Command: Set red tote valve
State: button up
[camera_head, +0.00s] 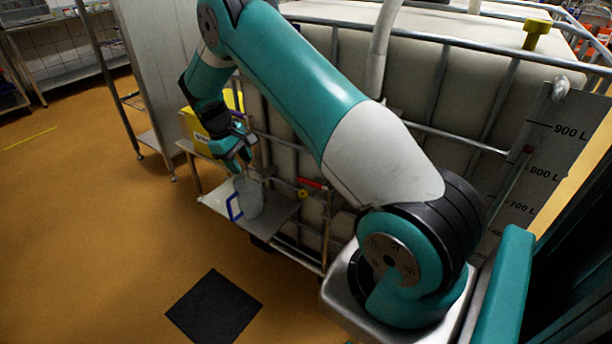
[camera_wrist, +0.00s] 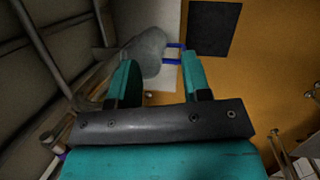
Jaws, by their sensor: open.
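The tote is a large pale tank (camera_head: 440,75) in a metal cage, filling the upper right of the head view. A small red handle (camera_head: 314,184), which looks like the tote valve's lever, lies roughly crosswise low on the tote's front. A yellow part shows just below it. My gripper (camera_head: 240,163) is left of the red handle, pointing down above a grey translucent jug (camera_head: 250,197) with a blue handle. In the wrist view my gripper (camera_wrist: 158,72) is open, with the jug (camera_wrist: 150,52) beyond the fingers. I cannot make out the red handle there.
The jug stands on a metal shelf (camera_head: 283,212) in front of the tote. A yellow container (camera_head: 193,124) is behind my wrist. A black floor mat (camera_head: 214,306) lies in front. A scale board (camera_head: 545,150) stands at right. The orange floor at left is clear.

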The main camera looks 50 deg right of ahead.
aim_at(306, 180)
jog(key=s+d+f+m+g, duration=0.1)
jog(key=s+d+f, duration=0.1)
jog(key=d+f, duration=0.55)
jog(key=shift+h, duration=0.3)
jog(key=s+d+p, duration=0.1)
jog(key=s+d, duration=0.1)
jog(key=s, duration=0.1)
jog(key=s+d+p, duration=0.1)
jog(key=s+d, duration=0.1)
jog(key=s, duration=0.1)
jog(key=s+d+p, duration=0.1)
jog(key=s+d, duration=0.1)
jog(key=s, duration=0.1)
jog(key=shift+f, duration=0.15)
jog(key=shift+s+d+f+p, duration=0.2)
jog(key=shift+s+p, duration=0.1)
jog(key=shift+p, duration=0.05)
jog(key=shift+d+f, duration=0.1)
jog(key=shift+f, duration=0.4)
jog(key=shift+c, duration=0.3)
grip_shut()
